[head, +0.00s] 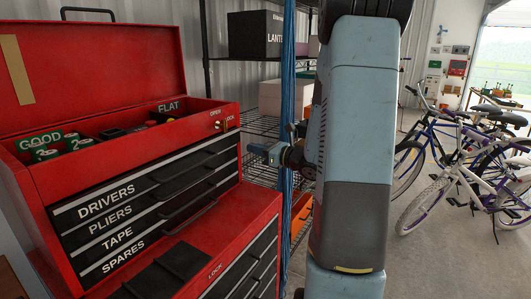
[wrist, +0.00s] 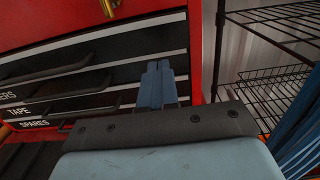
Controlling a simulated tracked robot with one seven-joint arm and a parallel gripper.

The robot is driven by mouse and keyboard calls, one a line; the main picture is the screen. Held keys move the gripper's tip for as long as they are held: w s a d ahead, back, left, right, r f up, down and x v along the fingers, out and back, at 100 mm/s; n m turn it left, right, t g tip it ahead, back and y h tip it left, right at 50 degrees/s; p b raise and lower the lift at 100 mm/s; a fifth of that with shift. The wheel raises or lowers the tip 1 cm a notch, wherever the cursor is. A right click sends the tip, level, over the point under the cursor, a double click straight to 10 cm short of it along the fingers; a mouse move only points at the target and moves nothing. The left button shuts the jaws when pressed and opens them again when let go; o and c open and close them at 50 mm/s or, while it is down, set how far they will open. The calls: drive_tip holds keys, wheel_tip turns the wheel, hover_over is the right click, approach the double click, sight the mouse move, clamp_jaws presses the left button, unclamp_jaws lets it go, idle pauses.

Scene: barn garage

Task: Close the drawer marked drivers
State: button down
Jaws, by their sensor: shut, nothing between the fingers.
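The red tool chest (head: 250,212) fills the left of the head view. Its upper black drawer fronts carry the labels DRIVERS, PLIERS, TAPE and SPARES from top to bottom. The drivers drawer (head: 135,190) is the top one and looks level with the fronts below; I cannot tell whether a small gap remains. Its dark bar handle shows in the wrist view (wrist: 45,68). My gripper (head: 258,149) is beside the right end of the drawers in the head view. In the wrist view its blue fingers (wrist: 157,68) are together and empty, in front of the drawer fronts; contact is unclear.
The chest lid (head: 100,65) stands open above a tray with green-labelled items. A lower black-fronted drawer section (head: 245,265) juts forward below. A wire shelf (head: 262,125) and blue hanging strands (head: 287,60) stand close right. Bicycles (head: 470,170) are farther right.

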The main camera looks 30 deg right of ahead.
sight(233, 143)
drive_tip(key=x, duration=0.6)
drive_tip(key=shift+w+a, duration=0.2)
drive_tip(key=shift+w, duration=0.05)
drive_tip(key=shift+d, duration=0.1)
